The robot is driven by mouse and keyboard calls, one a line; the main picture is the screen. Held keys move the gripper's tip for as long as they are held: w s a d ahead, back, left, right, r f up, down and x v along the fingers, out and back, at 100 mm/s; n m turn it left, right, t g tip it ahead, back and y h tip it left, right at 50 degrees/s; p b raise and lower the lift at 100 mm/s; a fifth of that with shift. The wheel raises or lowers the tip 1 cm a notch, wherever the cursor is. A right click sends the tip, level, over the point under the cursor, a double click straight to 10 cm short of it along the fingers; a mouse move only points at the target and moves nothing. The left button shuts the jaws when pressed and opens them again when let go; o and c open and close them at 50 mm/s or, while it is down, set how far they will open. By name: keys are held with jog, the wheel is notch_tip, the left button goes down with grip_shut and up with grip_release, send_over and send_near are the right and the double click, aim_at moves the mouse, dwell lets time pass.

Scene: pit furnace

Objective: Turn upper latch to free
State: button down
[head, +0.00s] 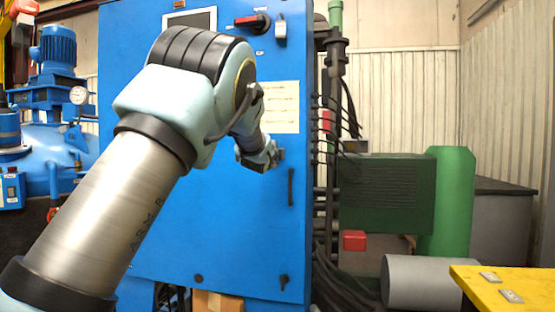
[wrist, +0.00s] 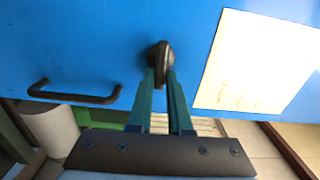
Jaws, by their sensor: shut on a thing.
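The upper latch is a small black knob (wrist: 160,56) on the blue cabinet door, seen in the wrist view between the door handle and the paper sheet. My gripper (wrist: 161,76) has its two teal fingers closed around the latch, one on each side. In the head view my gripper (head: 272,156) is at the door's right side, just above the black handle (head: 291,187). The latch is mostly hidden behind my gripper there, and its exact turn angle is hard to tell.
The blue cabinet (head: 225,225) fills the middle of the head view. A paper sheet (head: 281,107) is above my gripper, and a lower black latch (head: 283,282) is near the door's bottom. Dark cables and pipes (head: 326,200) run along the cabinet's right side.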

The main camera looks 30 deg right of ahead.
dwell(0.4)
jog(key=c, duration=0.8)
grip_release()
jog(key=shift+c, duration=0.2)
jog(key=shift+s, duration=0.1)
jog(key=b+v, duration=0.2)
jog(key=v, duration=0.8)
jog(key=shift+s+a+b, duration=0.25)
jog(key=shift+a+b, duration=0.05)
